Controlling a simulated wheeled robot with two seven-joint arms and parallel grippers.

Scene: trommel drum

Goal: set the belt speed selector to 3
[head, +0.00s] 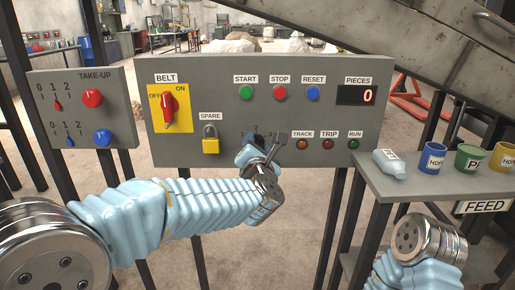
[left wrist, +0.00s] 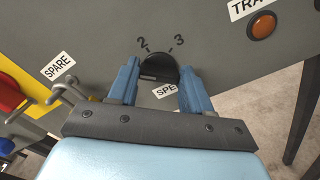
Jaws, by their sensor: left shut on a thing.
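The belt speed selector is a round black knob (left wrist: 157,66) on the grey control panel (head: 218,83), with the numbers 2 and 3 above it in the left wrist view. A partly covered label starting "SPE" is below it. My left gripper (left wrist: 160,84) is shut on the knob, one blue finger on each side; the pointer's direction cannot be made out. In the head view my left gripper (head: 263,147) covers the knob at the panel's lower middle. My right gripper is out of view; only part of that arm shows at lower right.
The yellow SPARE padlock (head: 210,145) and red BELT switch (head: 170,108) are left of the selector. The TRACK lamp (head: 302,144) is close on its right. A shelf (head: 375,185) at right holds a bottle (head: 390,164) and several cups.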

